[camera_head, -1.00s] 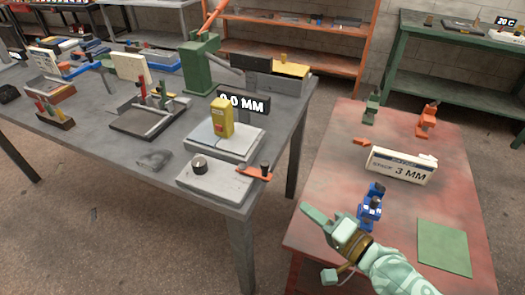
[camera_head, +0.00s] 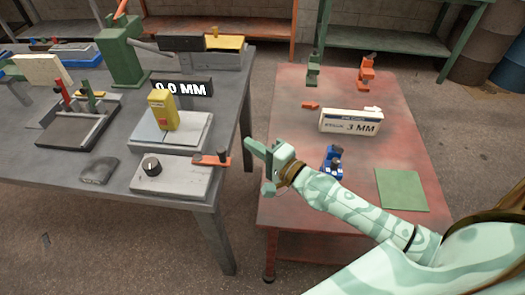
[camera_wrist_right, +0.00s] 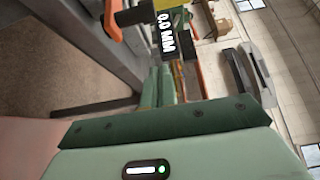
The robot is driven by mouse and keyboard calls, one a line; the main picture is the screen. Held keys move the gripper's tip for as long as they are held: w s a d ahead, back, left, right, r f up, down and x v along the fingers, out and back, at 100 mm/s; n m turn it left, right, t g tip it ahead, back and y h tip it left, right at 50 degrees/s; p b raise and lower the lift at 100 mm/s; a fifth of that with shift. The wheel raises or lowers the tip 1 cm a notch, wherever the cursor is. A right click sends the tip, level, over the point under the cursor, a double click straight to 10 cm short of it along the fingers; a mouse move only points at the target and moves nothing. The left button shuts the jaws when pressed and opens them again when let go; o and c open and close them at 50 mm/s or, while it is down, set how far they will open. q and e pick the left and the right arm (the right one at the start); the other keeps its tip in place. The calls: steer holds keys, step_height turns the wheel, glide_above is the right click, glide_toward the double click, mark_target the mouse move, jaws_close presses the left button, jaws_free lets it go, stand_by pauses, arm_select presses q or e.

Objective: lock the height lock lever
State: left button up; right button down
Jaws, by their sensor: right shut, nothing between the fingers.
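The height lock lever appears to be the orange lever (camera_head: 205,162) with a black knob, on the right end of a grey block at the grey bench's front right corner. In the right wrist view an orange bar (camera_wrist_right: 112,22) with a black end shows at the top. My right gripper (camera_head: 251,145) is shut and empty, a short way right of the lever and apart from it. Its green fingers also show in the right wrist view (camera_wrist_right: 158,80). My left gripper is not in view.
Beside the lever stand a black dial (camera_head: 151,166), a yellow block (camera_head: 162,108) on a grey plate, and a "0.0 MM" display (camera_head: 183,87). A red table (camera_head: 290,205) to the right holds a "3 MM" box (camera_head: 350,122) and a blue tool (camera_head: 332,160). A gap separates the tables.

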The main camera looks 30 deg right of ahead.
steer(key=a, duration=0.1)
steer(key=w+a, duration=0.1)
steer(key=a, duration=0.1)
steer(key=a+p, duration=0.1)
steer(key=shift+w+a, duration=0.35)
steer(key=shift+a, duration=0.05)
steer(key=shift+s+a+m+t+h+p, duration=0.15)
steer(key=shift+s+m+t+h+p, duration=0.2)
steer(key=shift+h+p, duration=0.3)
